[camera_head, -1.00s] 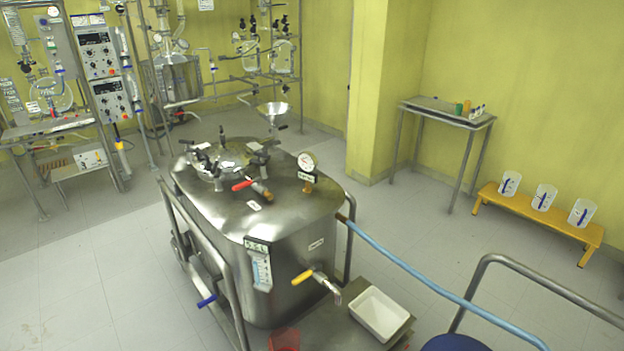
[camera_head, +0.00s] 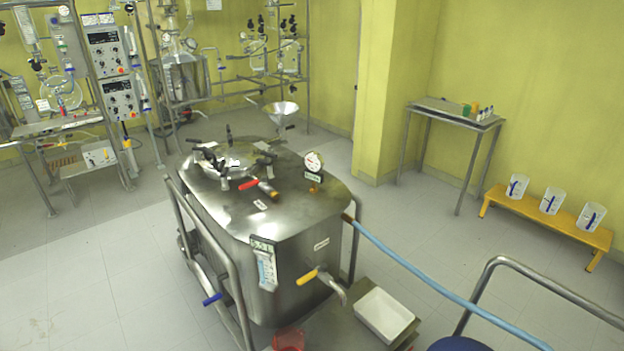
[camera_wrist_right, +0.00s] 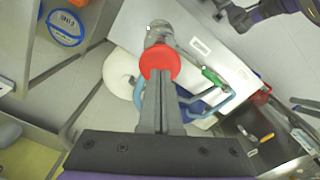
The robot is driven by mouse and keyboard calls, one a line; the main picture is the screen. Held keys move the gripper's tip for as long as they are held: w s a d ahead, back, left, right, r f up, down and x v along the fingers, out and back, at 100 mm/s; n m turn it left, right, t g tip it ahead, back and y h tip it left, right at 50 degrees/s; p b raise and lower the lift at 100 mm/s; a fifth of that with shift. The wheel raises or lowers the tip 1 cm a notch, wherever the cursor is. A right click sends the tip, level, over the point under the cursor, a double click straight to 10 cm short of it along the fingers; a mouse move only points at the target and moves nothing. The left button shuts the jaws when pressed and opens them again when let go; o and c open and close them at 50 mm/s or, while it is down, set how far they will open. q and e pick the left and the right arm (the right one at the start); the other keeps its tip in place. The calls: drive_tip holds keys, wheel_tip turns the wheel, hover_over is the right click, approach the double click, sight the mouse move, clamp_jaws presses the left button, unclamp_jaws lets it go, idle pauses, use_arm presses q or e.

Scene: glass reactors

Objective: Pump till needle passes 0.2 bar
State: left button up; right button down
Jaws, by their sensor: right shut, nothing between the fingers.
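The pressure gauge (camera_head: 314,162) stands on the right of the steel tank's lid (camera_head: 240,205). Its white dial is too small for me to read the needle. The tank carries a red-handled valve (camera_head: 250,185) on top and a yellow-handled tap (camera_head: 307,277) in front. A blue hose (camera_head: 420,270) runs from its right side to the lower right. In the right wrist view my right gripper (camera_wrist_right: 160,78) is shut and empty. A red round knob (camera_wrist_right: 160,60) shows at its fingertips; I cannot tell whether they touch. Neither gripper shows in the head view.
A white tray (camera_head: 384,316) and a red cup (camera_head: 289,341) sit below the tank's front. A metal rail (camera_head: 540,281) curves at the lower right. A yellow bench (camera_head: 543,225) holds beakers. A small table (camera_head: 455,115) stands behind. The floor at left is clear.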

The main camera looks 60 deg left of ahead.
drive_tip(key=shift+f, duration=0.1)
drive_tip(key=shift+f+b, duration=1.6)
drive_tip(key=shift+f, duration=1.3)
drive_tip(key=shift+r, duration=0.2)
wheel_tip(320, 180, up, 6)
drive_tip(key=p, duration=0.4)
drive_tip(key=shift+s, duration=0.1)
